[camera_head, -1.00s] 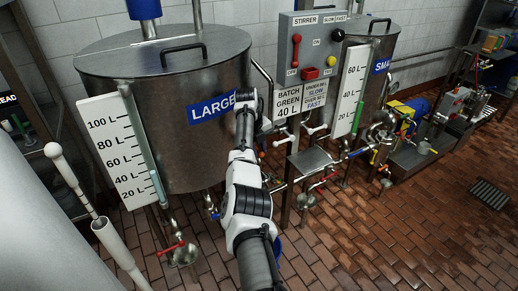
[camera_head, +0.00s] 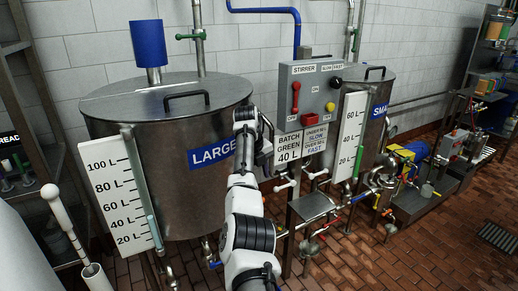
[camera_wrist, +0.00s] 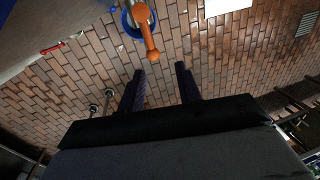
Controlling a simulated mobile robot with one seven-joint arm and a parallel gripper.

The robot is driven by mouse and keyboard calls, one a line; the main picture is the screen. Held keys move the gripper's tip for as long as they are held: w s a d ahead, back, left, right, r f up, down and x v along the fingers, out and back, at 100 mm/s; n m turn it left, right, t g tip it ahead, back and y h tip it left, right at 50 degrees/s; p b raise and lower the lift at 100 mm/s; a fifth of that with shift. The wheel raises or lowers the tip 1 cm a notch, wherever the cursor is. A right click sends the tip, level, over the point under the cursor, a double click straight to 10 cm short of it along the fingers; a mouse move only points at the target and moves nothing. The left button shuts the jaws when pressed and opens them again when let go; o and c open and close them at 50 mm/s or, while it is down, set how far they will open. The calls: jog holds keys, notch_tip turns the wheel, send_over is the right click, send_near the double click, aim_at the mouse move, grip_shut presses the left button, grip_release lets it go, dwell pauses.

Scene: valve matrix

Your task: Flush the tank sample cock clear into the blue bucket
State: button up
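My gripper (camera_wrist: 160,84) is open and empty in the wrist view, its two dark fingers apart above the brick floor. An orange lever with a rounded end (camera_wrist: 148,42) shows just beyond the fingertips, apart from them. Behind it is a blue round rim (camera_wrist: 127,24), which looks like the bucket; the lever covers part of it. In the head view the large steel tank (camera_head: 170,165) stands left of my arm. My gripper's fingers and the bucket are hidden there. I cannot tell from these views whether the orange lever is the sample cock.
The grey stirrer control box (camera_head: 312,92) stands right of my arm, above a small metal shelf (camera_head: 312,207). White-handled valves (camera_head: 285,185) sit beside the arm. The smaller tank (camera_head: 375,115) and pump equipment are farther right. Open brick floor (camera_head: 450,235) lies at the lower right.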

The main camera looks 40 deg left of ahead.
notch_tip(320, 180, up, 12)
jog(key=p, duration=0.4)
jog(key=shift+f, duration=0.1)
dwell(2.4)
